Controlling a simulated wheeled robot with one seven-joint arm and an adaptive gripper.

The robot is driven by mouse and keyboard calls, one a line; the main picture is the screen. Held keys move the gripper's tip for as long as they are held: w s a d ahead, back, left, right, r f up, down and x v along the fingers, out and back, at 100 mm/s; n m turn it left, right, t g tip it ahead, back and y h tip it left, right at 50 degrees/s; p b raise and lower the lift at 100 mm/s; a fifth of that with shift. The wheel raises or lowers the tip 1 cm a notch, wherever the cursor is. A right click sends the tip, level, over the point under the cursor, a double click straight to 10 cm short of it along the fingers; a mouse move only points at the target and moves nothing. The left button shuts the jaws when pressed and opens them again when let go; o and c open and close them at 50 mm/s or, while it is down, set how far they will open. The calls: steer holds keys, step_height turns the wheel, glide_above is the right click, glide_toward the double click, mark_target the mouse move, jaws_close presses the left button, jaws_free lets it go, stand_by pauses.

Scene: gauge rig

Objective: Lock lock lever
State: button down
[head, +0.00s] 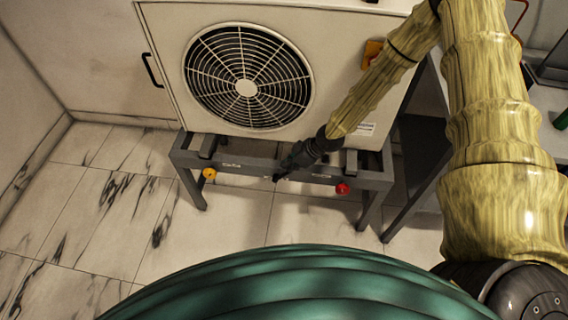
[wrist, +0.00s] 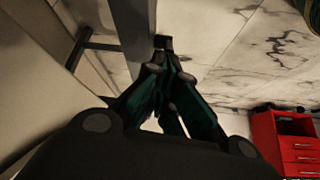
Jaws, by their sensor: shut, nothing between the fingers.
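My gripper (head: 278,177) is shut and empty at the front beam of the grey stand (head: 360,177), below the fan unit. In the wrist view its closed fingertips (wrist: 163,44) are beside or against a grey bar (wrist: 132,25); I cannot tell if they touch. I cannot tell which part is the lock lever. My gripper hides a middle piece of the beam.
The white unit with a round fan grille (head: 246,88) stands on the frame, with a black handle (head: 152,70) on its left side. A grey table (head: 545,125) is at right. A red drawer cabinet (wrist: 285,145) shows in the wrist view. The tiled floor (head: 110,220) at left is clear.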

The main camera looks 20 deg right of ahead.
steer(key=shift+s+d+f, duration=0.2)
steer(key=shift+d, duration=0.2)
steer(key=shift+d, duration=0.15)
stand_by(0.4)
steer(key=s+d+r+p, duration=0.3)
steer(key=s+d, duration=0.1)
steer(key=d, duration=0.4)
steer(key=shift+s+r, duration=0.25)
steer(key=shift+r, duration=0.15)
stand_by(0.4)
